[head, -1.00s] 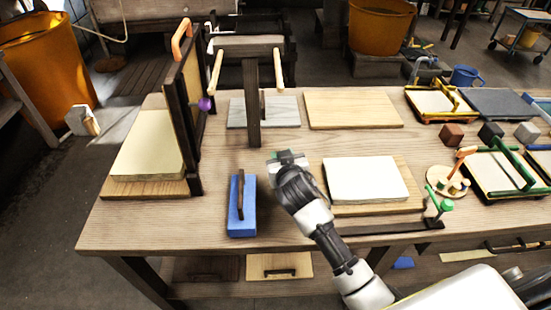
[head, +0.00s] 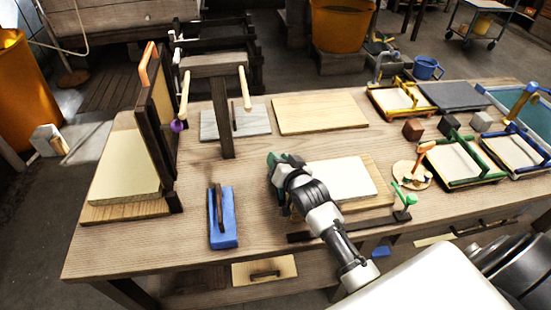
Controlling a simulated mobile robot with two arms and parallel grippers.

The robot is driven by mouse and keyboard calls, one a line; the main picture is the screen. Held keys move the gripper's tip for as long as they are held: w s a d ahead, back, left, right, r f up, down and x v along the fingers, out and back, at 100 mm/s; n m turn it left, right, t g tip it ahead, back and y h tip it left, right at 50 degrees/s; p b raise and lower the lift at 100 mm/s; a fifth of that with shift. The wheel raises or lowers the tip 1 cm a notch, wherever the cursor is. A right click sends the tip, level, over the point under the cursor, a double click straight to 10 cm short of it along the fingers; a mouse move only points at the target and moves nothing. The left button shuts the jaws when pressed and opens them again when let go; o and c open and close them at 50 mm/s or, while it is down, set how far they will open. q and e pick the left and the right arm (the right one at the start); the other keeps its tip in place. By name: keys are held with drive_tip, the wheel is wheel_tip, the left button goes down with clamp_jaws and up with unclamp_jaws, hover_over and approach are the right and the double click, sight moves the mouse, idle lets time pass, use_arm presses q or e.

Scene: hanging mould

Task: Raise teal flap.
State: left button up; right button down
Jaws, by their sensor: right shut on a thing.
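My right gripper (head: 280,162) is over the middle of the workbench, at the left edge of the white sheet (head: 350,179). It is shut on a small green-teal piece (head: 272,158), which shows at its fingertips. The hand and wrist hide most of this piece, and I cannot tell its full shape or whether it is hinged. My left gripper is out of view.
An upright dark frame (head: 160,125) with an orange handle stands at the left. A blue block (head: 223,230) lies on the workbench (head: 130,235) nearer the front. A dark post with pegs (head: 226,120) stands behind. Trays (head: 455,160) crowd the right.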

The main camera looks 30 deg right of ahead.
drive_tip(key=shift+s+d+f, duration=0.15)
drive_tip(key=shift+f, duration=0.2)
drive_tip(key=c, duration=1.1)
unclamp_jaws()
drive_tip(key=shift+o, duration=1.4)
drive_tip(key=shift+d+r, duration=0.15)
drive_tip(key=s+r, duration=0.2)
drive_tip(key=s, duration=0.8)
drive_tip(key=shift+s+b, duration=0.3)
drive_tip(key=shift+b, duration=0.1)
